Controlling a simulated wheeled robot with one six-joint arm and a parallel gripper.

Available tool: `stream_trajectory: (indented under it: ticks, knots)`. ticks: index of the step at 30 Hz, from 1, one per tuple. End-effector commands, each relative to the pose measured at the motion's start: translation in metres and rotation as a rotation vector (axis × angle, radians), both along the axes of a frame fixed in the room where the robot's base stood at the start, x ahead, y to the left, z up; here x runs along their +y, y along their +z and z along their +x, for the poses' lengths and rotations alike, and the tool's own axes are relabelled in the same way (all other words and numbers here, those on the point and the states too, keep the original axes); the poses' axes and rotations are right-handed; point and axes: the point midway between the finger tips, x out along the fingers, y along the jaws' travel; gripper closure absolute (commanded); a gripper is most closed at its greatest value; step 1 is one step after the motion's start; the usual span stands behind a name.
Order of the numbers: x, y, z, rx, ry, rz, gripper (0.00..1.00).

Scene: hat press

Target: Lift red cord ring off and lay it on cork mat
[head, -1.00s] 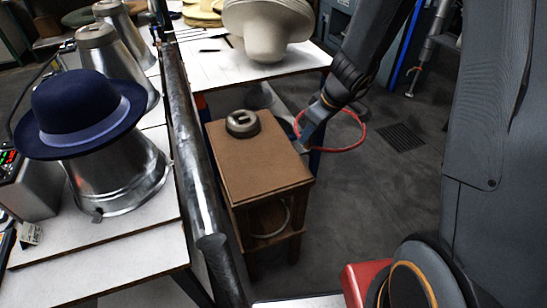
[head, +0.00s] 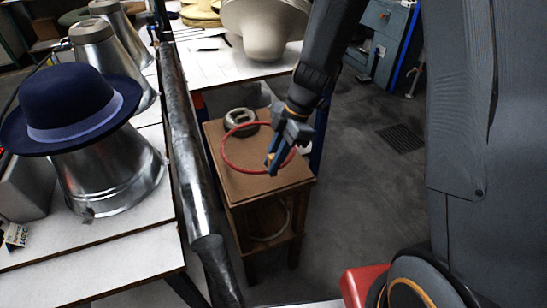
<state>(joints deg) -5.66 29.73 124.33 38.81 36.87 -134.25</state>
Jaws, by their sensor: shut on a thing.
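The red cord ring (head: 222,153) is a thin red loop over the brown cork mat (head: 252,187), which covers the top of a small wooden stand. My gripper (head: 272,162) is shut on the right side of the ring, with its fingers pointing down. I cannot tell whether the ring touches the mat or hangs just above it. A round grey metal weight (head: 240,116) sits at the back of the mat, and the ring's far edge passes in front of it. The navy hat (head: 70,110) sits on a metal hat form (head: 110,178) at the left, with no cord around it.
A dark metal rail (head: 185,150) runs close along the stand's left side. A white table (head: 225,65) with a pale hat block (head: 265,30) stands behind. A red object (head: 358,287) is at the front right. Open floor lies right of the stand.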

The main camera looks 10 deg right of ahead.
Motion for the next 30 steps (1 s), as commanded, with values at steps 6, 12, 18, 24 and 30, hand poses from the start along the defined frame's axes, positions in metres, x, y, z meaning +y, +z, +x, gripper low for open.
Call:
stream_trajectory:
  ticks: [6,12,18,24,30]
  knots:
    - [0.000,-0.022,0.000,0.001,-0.001,0.000,1.00]
    - [0.000,-0.040,0.001,0.000,-0.001,0.000,1.00]
    - [0.000,-0.053,0.001,0.000,-0.001,-0.001,1.00]
    - [0.000,-0.055,0.000,0.000,-0.001,-0.001,1.00]
    - [0.000,-0.055,0.000,0.000,-0.001,-0.001,1.00]
